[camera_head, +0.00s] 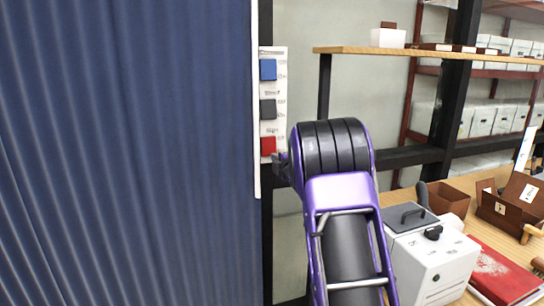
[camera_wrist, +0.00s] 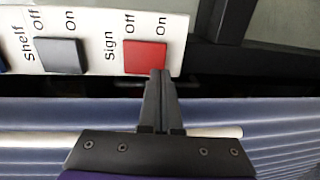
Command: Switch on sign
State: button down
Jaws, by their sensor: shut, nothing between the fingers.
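The white switch panel (camera_head: 281,88) stands upright beside the blue curtain, with a blue, a dark grey and a red switch from top to bottom. In the wrist view the red switch (camera_wrist: 143,55) is labelled "Sign", with "Off" and "On" printed next to it. It is also the lowest switch in the head view (camera_head: 267,145). My gripper (camera_wrist: 160,76) is shut and empty. Its fingertips overlap the edge of the red switch near the "On" side; I cannot tell whether they touch it. Which way the switch is tipped is unclear.
The grey "Shelf" switch (camera_wrist: 61,55) is beside the red one. The blue curtain (camera_head: 130,150) fills the left. A wooden shelf (camera_head: 340,50) and black posts stand right of the panel. A white machine (camera_head: 430,265) and a red book (camera_head: 505,275) lie on the desk at right.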

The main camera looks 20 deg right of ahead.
aim_at(269, 154)
jog(key=shift+w+f, duration=0.15)
jog(key=shift+w, duration=0.9)
jog(key=shift+w+f, duration=0.1)
jog(key=shift+w, duration=0.9)
